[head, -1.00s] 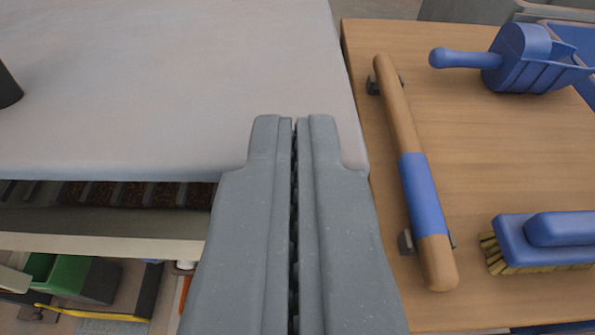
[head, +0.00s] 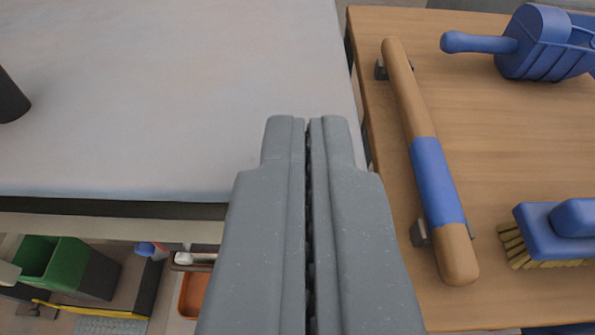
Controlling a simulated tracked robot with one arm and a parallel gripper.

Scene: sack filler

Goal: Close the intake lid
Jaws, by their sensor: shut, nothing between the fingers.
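The intake lid, seen as a broad pale grey panel (head: 160,100), fills the upper left of the head view. Its front edge lies low, with only a narrow dark strip showing between it and the pale rim (head: 120,228) below. I cannot tell whether the lid rests fully on the rim. My gripper (head: 308,125) is shut and empty, its fingertips over the right part of the lid near its right edge. I cannot tell whether they touch it. The gripper hides the lid's front right corner.
A wooden board (head: 500,130) at right carries a wooden handle with a blue grip (head: 438,180), a blue scoop (head: 545,45) and a blue brush (head: 560,232). A black cylinder (head: 10,98) stands at the left. A green bin (head: 55,260) and an orange tray (head: 192,293) lie lower down.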

